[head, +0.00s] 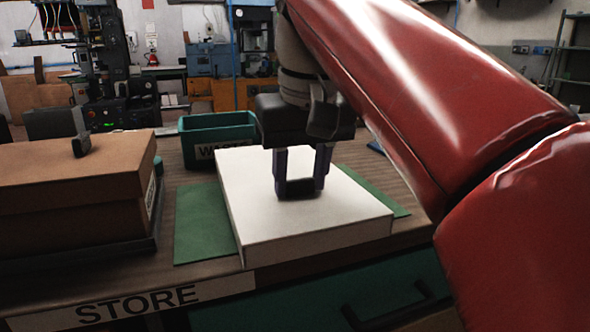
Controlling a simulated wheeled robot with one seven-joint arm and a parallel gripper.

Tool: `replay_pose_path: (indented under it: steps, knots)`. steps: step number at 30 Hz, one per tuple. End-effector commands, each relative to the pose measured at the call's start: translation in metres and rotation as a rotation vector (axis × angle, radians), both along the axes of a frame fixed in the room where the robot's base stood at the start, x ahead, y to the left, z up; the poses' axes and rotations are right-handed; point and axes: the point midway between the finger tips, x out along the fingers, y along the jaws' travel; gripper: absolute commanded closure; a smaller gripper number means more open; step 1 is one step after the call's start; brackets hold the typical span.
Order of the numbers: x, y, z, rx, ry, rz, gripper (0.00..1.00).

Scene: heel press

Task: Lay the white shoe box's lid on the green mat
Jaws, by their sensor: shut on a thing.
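The white shoe box's lid (265,215) is a shallow white slab with a dark knob (297,188) on top. It lies level over the green mat (203,225), covering most of it. Green shows at its left and right, and its front edge reaches to or past the mat's front edge. I cannot tell whether the lid touches the mat or is slightly above it. My gripper (299,186) points down with its two purple fingers shut on the knob. The white box itself is not seen.
A brown shoe box (70,205) with a dark knob stands on a dark tray at the left. A teal bin (190,150) marked "WAS..." stands behind the mat. A STORE label (137,300) is on the table's front edge, with a teal drawer (320,295) below. My red arm hides the right side.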

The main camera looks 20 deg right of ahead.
Motion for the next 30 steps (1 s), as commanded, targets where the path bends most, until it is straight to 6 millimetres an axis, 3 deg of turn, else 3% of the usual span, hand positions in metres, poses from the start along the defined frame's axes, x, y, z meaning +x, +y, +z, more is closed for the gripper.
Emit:
replay_pose_path:
  steps: [24, 25, 30]
  knots:
    - [0.0, 0.0, -0.012, 0.0, 0.0, 0.001, 0.88]
    - [0.0, 0.0, -0.011, 0.0, 0.0, 0.001, 0.58]
    - [0.0, 0.0, -0.011, 0.0, 0.0, 0.001, 0.36]
